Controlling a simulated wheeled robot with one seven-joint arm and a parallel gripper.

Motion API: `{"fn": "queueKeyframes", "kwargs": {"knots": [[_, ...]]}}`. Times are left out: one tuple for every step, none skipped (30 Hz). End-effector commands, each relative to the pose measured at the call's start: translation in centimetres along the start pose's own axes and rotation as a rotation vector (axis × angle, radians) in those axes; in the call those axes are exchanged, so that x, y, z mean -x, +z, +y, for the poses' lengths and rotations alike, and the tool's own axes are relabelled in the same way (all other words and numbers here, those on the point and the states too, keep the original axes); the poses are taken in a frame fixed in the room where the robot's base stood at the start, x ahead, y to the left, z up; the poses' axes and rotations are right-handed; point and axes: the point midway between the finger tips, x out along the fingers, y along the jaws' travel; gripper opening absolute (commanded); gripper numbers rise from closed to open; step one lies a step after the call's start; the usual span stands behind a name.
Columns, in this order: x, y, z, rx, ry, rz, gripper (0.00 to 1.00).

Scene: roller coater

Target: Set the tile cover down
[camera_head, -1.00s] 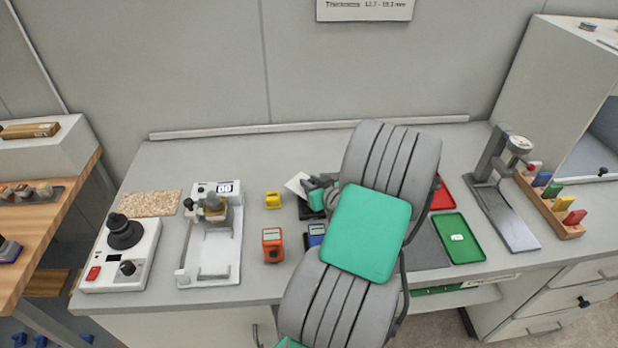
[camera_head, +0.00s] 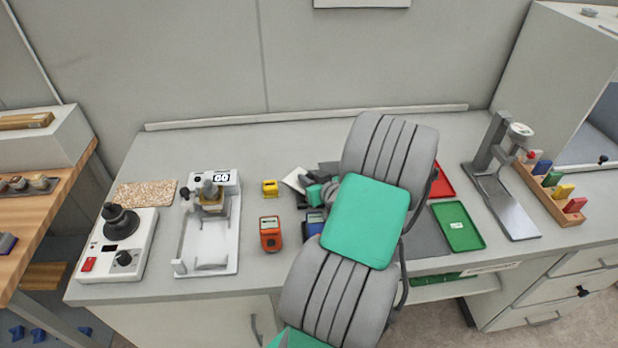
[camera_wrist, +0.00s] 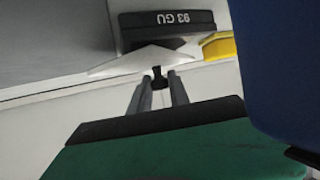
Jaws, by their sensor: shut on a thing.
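The tile cover looks to be the thin white plate (camera_wrist: 150,60) with a small black knob, in the wrist view. My gripper (camera_wrist: 160,82) has its two grey fingers shut on that knob. The plate looks tilted, and a dark-fronted device (camera_wrist: 168,22) marked "93 GU" is close behind it. I cannot tell whether they touch. In the head view the white cover (camera_head: 294,181) shows at the left of my gripper (camera_head: 309,190). My arm hides much of the area around it, and I cannot tell its height above the bench.
A blue meter (camera_head: 313,222) stands just in front of my gripper. A yellow block (camera_head: 270,187) and an orange meter (camera_head: 270,233) stand to the left. A green tray (camera_head: 457,227) and a red tray (camera_head: 441,184) lie right of my arm. Bare bench (camera_head: 270,150) lies behind.

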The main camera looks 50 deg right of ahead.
Motion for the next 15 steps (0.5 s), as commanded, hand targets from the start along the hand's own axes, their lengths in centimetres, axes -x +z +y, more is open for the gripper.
{"fn": "queueKeyframes", "kwargs": {"knots": [[-0.08, 0.16, 0.01, 0.000, 0.000, 0.000, 0.00], [-0.10, 0.20, 0.01, 0.000, 0.000, 0.000, 0.00], [-0.12, 0.27, 0.01, 0.000, 0.000, 0.000, 0.00], [-0.14, 0.31, 0.01, 0.000, 0.000, 0.000, 0.00], [-0.16, 0.36, 0.01, 0.000, 0.000, 0.000, 0.00], [-0.19, 0.42, 0.01, 0.000, 0.000, 0.000, 0.00], [-0.21, 0.47, 0.01, 0.000, 0.000, 0.000, 0.00], [-0.23, 0.51, 0.01, 0.000, 0.000, 0.000, 0.00], [-0.25, 0.58, 0.01, 0.000, 0.000, 0.000, 0.00], [-0.24, 0.55, 0.02, 0.001, 0.000, 0.001, 0.23], [-0.21, 0.48, 0.02, 0.001, 0.000, 0.001, 0.26], [-0.21, 0.47, 0.01, 0.000, 0.000, 0.000, 0.29], [-0.21, 0.47, 0.01, 0.000, 0.000, 0.000, 0.31], [-0.21, 0.47, 0.01, 0.000, 0.000, 0.000, 0.34], [-0.21, 0.48, 0.01, 0.000, 0.000, 0.000, 0.37]]}}
